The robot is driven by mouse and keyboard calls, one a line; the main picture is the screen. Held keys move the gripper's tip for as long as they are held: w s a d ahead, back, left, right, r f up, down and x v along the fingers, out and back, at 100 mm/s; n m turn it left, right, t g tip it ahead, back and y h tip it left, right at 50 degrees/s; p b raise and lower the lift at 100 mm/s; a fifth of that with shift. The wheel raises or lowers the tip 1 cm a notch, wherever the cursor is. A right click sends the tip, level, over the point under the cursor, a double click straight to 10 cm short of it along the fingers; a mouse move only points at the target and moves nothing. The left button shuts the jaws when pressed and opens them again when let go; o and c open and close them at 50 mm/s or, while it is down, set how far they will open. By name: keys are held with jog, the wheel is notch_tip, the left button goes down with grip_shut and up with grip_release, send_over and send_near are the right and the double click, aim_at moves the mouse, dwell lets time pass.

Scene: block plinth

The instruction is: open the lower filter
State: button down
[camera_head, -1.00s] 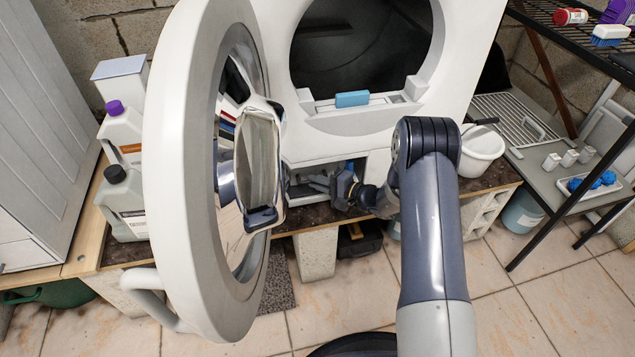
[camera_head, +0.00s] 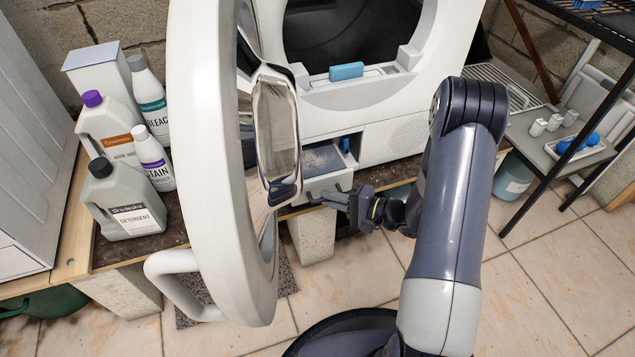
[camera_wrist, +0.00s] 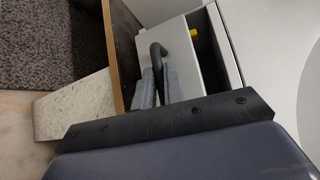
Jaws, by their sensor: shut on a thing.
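The lower filter (camera_head: 322,158) is a drawer-like unit low in the white machine's front, standing out of its opening with a grey surface visible inside. Its dark bar handle (camera_head: 338,188) is on the front. The handle also shows as a dark hook in the wrist view (camera_wrist: 157,49), beside the light front panel (camera_wrist: 180,55). My gripper (camera_head: 352,203) is shut on the handle; its grey fingers show in the wrist view (camera_wrist: 157,86). Part of the filter front is hidden by the machine's door and the gripper.
The machine's round door (camera_head: 205,160) stands wide open left of my arm, close to the filter. An upper blue-handled piece (camera_head: 346,71) sits in the drum opening. Bottles (camera_head: 125,205) stand at left, a rack (camera_head: 560,150) at right.

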jog(key=s+d+b, duration=0.2)
jog(key=s, duration=0.5)
jog(key=shift+s, duration=0.3)
jog(key=shift+f, duration=0.1)
jog(key=c, duration=1.5)
grip_release()
jog(key=shift+d, duration=0.15)
jog(key=p+v, duration=0.2)
jog(key=v, duration=0.8)
jog(key=shift+s+d+p, duration=0.25)
jog(key=shift+d+p, duration=0.05)
jog(key=shift+d, duration=0.05)
jog(key=shift+b+x, duration=1.25)
jog(key=shift+x, duration=4.3)
